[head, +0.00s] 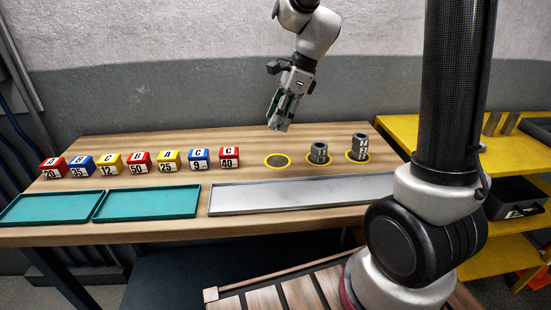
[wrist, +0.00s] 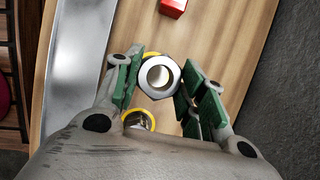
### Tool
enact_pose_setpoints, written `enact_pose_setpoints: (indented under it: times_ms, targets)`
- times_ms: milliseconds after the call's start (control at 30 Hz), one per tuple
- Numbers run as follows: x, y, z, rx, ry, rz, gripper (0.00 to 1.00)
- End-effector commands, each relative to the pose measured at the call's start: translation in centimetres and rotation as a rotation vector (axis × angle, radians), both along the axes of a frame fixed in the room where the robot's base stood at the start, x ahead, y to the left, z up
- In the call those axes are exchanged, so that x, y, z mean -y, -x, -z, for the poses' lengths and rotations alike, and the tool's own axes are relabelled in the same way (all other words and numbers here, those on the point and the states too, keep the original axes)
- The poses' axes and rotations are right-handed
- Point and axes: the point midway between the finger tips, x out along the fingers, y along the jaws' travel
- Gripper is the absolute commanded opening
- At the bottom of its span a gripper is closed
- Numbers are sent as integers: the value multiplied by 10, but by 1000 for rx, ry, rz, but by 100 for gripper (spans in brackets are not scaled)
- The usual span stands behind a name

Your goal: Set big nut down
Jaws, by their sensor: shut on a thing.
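My gripper (head: 279,125) hangs above the wooden table, fingers pointing down. It is shut on the big nut (wrist: 146,81), a grey metal ring with a round hole, which sits between the green finger pads in the wrist view. In the head view the fingers mostly hide the nut. An empty yellow-rimmed round spot (head: 277,161) lies on the table below my gripper. Part of a yellow rim (wrist: 152,54) shows behind the nut in the wrist view. The nut is held above the table, apart from it.
Right of the empty spot, a smaller grey part (head: 319,150) and a taller one (head: 358,145) stand on yellow-rimmed spots. Several coloured labelled boxes (head: 139,165) line the left. A metal tray (head: 290,195) and two teal trays (head: 150,203) lie in front.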

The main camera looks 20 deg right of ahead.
Motion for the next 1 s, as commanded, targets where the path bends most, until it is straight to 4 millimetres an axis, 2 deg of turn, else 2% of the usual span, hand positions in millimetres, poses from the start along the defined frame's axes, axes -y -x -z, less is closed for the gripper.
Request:
enact_pose_setpoints:
  times_ms: [233, 467, 633, 700, 1000]
  targets:
    - [0, 1, 45, -5, 1, 21, 11]
    - [0, 0, 68, -3, 0, 19, 11]
    - [0, 1, 93, -4, 1, 19, 11]
    - [0, 0, 98, -2, 1, 19, 11]
    - [0, 0, 100, -1, 1, 18, 11]
